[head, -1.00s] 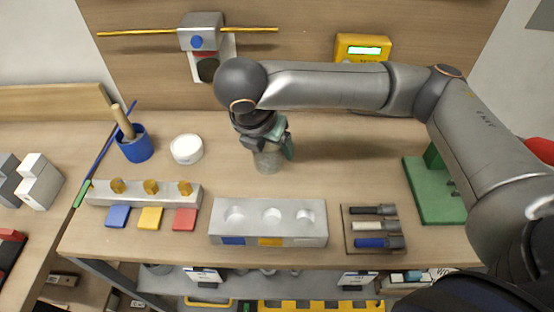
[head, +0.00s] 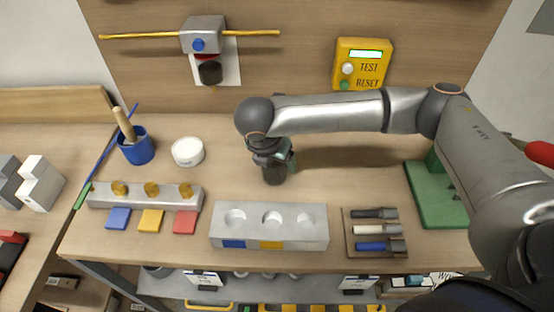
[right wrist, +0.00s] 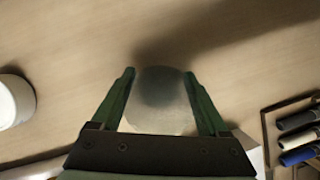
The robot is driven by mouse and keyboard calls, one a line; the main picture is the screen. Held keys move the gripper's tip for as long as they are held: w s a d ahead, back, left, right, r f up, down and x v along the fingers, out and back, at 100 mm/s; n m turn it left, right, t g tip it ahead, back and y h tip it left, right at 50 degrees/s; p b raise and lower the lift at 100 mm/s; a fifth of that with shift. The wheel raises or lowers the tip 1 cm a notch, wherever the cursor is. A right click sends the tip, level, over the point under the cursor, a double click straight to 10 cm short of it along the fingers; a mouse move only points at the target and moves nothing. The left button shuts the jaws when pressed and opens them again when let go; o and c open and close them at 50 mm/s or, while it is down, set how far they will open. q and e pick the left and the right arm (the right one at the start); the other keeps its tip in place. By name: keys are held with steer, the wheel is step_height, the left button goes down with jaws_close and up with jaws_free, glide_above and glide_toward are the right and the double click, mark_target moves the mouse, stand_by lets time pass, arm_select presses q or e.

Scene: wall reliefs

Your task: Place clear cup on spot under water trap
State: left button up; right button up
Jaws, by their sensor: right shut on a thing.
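The clear cup (right wrist: 160,100) looks greyish and see-through between the two green fingers of my right gripper (right wrist: 163,98) in the right wrist view. The gripper is shut on it. In the head view my right gripper (head: 276,165) is low over the middle of the table, and the cup is dark and mostly hidden there. I cannot tell whether the cup touches the table. The water trap (head: 209,72), a dark round bowl under a grey block, hangs on the back wall up and left of the gripper. My left gripper is out of view.
A white round tub (head: 188,151) and a blue pot (head: 137,148) stand left of the gripper. A grey block with round hollows (head: 310,218) lies in front, a marker tray (head: 350,240) to its right. A yellow test box (head: 361,64) is on the wall.

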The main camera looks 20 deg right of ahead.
steer(key=o, duration=0.9)
steer(key=shift+f, duration=0.15)
steer(key=o, duration=0.3)
steer(key=shift+o, duration=0.2)
